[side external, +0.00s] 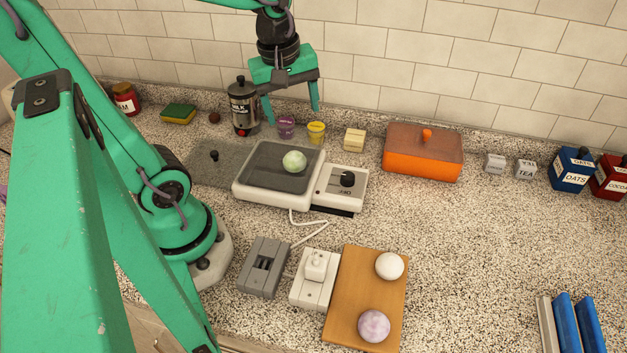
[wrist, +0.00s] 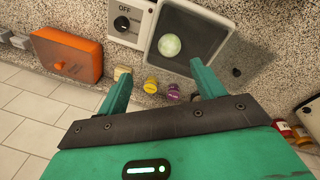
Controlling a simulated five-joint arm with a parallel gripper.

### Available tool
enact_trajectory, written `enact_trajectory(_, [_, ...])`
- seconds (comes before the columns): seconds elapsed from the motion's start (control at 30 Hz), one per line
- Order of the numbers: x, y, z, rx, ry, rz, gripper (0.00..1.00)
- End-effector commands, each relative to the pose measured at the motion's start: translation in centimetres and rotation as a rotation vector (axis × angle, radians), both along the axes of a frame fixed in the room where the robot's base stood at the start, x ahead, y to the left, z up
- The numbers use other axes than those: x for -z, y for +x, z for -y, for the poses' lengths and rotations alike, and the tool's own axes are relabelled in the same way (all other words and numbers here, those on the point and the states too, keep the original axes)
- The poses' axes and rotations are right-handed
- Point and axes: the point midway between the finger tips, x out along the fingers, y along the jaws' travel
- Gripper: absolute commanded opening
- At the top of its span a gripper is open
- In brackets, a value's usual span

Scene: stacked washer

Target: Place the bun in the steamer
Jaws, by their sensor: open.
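A pale green round bun (side external: 294,161) sits in the dark square tray of a white appliance with a dial, which looks like the steamer (side external: 243,204). In the wrist view the bun (wrist: 170,45) lies in the same tray and the steamer (wrist: 126,22) dial reads OFF. A dark see-through panel with a knob, perhaps its lid (side external: 205,172), lies to its left. A white bun (side external: 389,266) and a purple marbled bun (side external: 374,325) rest on a wooden board (side external: 362,285). My gripper (side external: 292,112) is open and empty, raised behind the steamer; its fingers (wrist: 163,72) show apart.
An orange lidded box (side external: 423,152) is right. A grey switch unit (side external: 263,266) and white socket (side external: 314,285) are in front. The counter's right middle is clear.

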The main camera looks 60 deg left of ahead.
Motion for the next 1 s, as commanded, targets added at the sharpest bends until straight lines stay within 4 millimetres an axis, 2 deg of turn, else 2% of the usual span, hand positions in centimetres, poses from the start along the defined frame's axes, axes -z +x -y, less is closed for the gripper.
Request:
enact_trajectory(0.3, [-2.1,-1.7,2.3,0.569,0.138,0.128,0.68])
enact_trajectory(0.6, [-3.4,-3.4,4.0,1.057,0.311,0.227,0.68])
enact_trajectory(0.8, [-3.8,-3.9,4.6,1.235,0.39,0.258,0.68])
enact_trajectory(1.0, [-3.8,-4.1,4.7,1.278,0.408,0.262,0.68])
